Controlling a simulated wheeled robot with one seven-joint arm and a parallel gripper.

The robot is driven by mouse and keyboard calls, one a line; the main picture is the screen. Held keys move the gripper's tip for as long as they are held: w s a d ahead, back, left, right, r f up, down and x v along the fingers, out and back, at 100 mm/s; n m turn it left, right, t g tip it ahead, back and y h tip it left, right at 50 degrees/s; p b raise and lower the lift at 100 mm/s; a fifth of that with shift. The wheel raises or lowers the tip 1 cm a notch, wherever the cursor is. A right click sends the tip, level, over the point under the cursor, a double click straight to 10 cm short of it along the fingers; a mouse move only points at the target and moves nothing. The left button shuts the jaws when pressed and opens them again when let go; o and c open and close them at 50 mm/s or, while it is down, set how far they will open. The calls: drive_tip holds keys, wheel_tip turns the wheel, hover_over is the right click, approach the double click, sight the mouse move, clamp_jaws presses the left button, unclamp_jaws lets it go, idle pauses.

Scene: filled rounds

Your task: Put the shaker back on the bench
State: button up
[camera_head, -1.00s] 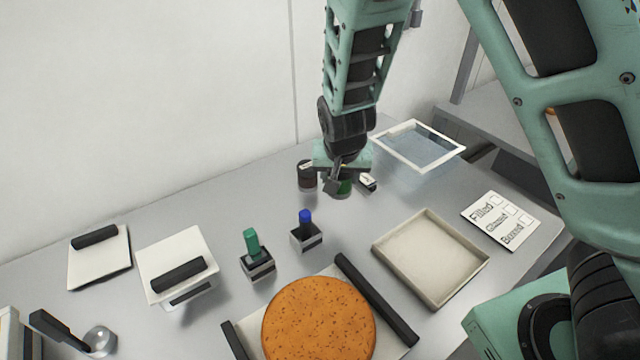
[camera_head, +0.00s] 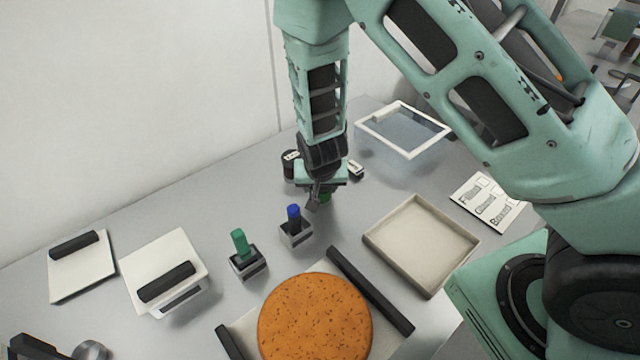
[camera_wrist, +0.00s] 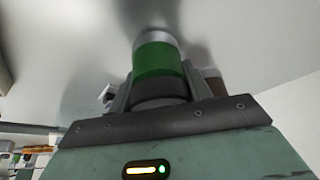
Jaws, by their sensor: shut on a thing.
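The shaker (camera_wrist: 158,58) shows in the wrist view as a green cylinder with a pale end and a dark band, held between the fingers of my gripper (camera_wrist: 155,92). In the head view my gripper (camera_head: 319,196) is low over the rear part of the bench (camera_head: 215,215), behind the blue marker. Whether the shaker touches the bench is hard to tell.
A dark jar (camera_head: 290,164) and a small white-and-black item (camera_head: 355,170) stand close by. The blue marker (camera_head: 294,216) and green marker (camera_head: 240,241) stand in holders in front. An empty tray (camera_head: 408,237), a clear-lidded bin (camera_head: 402,134) and a round orange cake (camera_head: 314,322) are around.

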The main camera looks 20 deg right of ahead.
drive_tip(key=shift+f, duration=0.2)
drive_tip(key=o, duration=1)
drive_tip(key=shift+o, duration=0.2)
drive_tip(key=v, duration=1.2)
drive_tip(key=s+a+r+n+g, duration=0.1)
drive_tip(key=s+r+n, duration=0.3)
drive_tip(key=s, duration=0.3)
drive_tip(key=s+a+r+n+g+y, duration=0.1)
drive_tip(key=s+r+n, duration=0.3)
drive_tip(key=s, duration=0.4)
drive_tip(key=s+a+r+n+g+y, duration=0.1)
drive_tip(key=s+a+r+n+g, duration=0.1)
drive_tip(key=s, duration=0.6)
drive_tip(key=shift+s+a+r+n+b, duration=0.15)
drive_tip(key=shift+a+r+n+b, duration=0.25)
drive_tip(key=shift+r+n, duration=0.5)
drive_tip(key=shift+a+f, duration=0.1)
